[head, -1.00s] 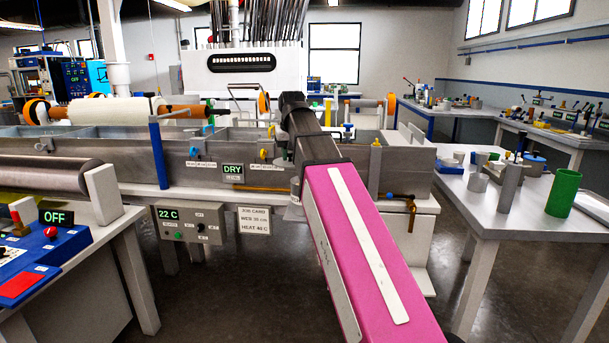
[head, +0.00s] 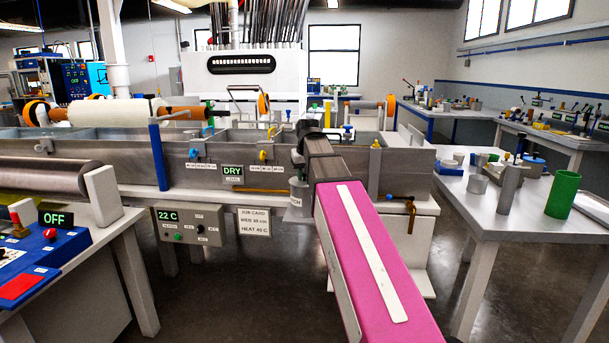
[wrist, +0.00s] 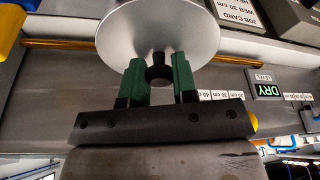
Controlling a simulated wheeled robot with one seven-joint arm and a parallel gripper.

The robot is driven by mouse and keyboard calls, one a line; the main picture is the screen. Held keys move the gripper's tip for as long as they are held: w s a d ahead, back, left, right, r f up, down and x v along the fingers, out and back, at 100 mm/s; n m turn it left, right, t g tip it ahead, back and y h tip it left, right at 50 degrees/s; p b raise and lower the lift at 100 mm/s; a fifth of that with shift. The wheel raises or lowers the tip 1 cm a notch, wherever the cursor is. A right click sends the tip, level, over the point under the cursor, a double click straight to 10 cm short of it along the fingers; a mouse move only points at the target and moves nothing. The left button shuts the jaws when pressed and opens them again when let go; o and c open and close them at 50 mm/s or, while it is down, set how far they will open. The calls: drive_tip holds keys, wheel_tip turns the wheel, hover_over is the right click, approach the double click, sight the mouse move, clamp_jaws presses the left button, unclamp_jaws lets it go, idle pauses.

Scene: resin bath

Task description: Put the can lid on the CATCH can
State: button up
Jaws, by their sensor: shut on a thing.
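The can lid (wrist: 160,28) is a pale grey disc with a black knob (wrist: 158,74), near the top of the wrist view. My gripper (wrist: 159,68) has its green fingers shut on that knob, with the lid beyond the fingertips. In the head view my arm hides the gripper and lid. The CATCH can (head: 297,188) is a small grey can at the front of the bath, left of my arm. Its label is partly covered by my arm. I cannot tell the gap between lid and can; the can is not visible in the wrist view.
The steel bath (head: 405,165) runs behind the can, with a blue post (head: 158,155) to the left. A brass tap (head: 410,208) juts out right of my arm. A side table (head: 520,215) at right holds a green cup (head: 563,194) and several tools.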

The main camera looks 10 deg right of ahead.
drive_tip(key=o, duration=0.9)
drive_tip(key=shift+r, duration=0.15)
drive_tip(key=v, duration=1.1)
drive_tip(key=shift+s+r, duration=0.1)
drive_tip(key=shift+r, duration=0.25)
